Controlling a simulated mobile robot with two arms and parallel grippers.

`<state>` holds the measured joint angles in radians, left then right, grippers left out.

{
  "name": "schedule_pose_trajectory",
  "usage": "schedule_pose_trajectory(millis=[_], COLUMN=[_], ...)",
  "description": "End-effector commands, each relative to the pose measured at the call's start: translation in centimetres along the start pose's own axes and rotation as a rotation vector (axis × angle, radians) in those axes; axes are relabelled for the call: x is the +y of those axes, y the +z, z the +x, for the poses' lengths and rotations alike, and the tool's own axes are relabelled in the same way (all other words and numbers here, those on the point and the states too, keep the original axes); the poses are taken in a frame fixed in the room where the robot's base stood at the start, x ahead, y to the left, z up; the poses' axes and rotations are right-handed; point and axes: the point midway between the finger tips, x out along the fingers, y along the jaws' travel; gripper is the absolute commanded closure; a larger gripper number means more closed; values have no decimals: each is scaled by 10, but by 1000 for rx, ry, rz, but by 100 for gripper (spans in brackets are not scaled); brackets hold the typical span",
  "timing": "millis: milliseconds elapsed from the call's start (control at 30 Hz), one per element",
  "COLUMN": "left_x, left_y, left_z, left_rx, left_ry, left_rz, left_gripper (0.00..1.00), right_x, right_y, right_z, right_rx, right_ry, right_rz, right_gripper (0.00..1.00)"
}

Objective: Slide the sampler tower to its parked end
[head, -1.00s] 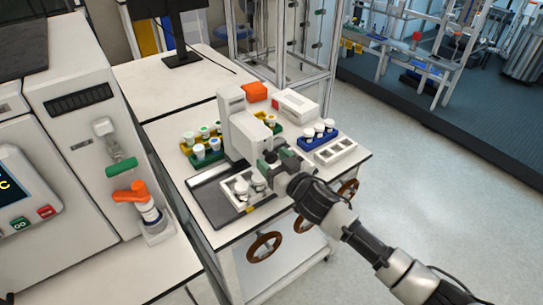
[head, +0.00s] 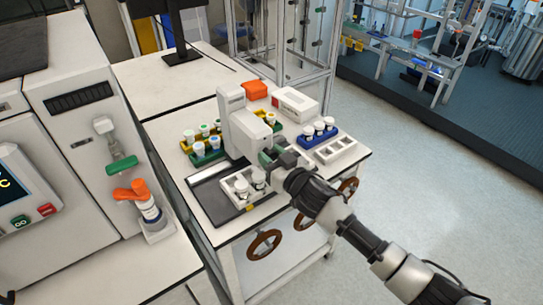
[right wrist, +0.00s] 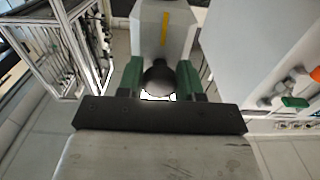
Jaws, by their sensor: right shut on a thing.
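The sampler tower (head: 232,120) is a white upright block on the bench, standing at the back end of a dark flat track (head: 212,203). My right gripper (head: 270,156) reaches it from the front right, with green fingertips at the tower's front. In the right wrist view its green fingers (right wrist: 159,80) are shut around a dark round knob (right wrist: 158,78) on the tower's light face, which carries a yellow stripe. My left gripper is not in view.
A white tray with white-capped vials (head: 243,190) sits in front of the tower. The track's left front is bare.

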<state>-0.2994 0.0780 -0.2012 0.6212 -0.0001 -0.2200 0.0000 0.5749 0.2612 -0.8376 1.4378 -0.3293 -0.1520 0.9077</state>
Motion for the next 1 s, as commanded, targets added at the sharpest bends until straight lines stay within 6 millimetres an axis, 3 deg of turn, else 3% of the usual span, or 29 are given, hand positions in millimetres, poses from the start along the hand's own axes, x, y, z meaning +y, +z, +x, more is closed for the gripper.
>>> schedule_pose_trajectory(millis=[167,400,533,700,1000], left_x=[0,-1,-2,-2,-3], left_y=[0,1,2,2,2], left_z=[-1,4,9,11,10], left_rx=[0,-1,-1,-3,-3], left_ry=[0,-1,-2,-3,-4], left_rz=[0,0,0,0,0], left_gripper=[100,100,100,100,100], right_x=[-31,-103,-132,-148,-150], right_y=[1,4,4,2,2], right_z=[0,0,0,0,-1], right_rx=[1,0,-1,-3,-4], right_ry=[-6,-7,-5,-2,-4], right_rz=[8,12,7,2,2], right_gripper=[100,100,100,100,100])
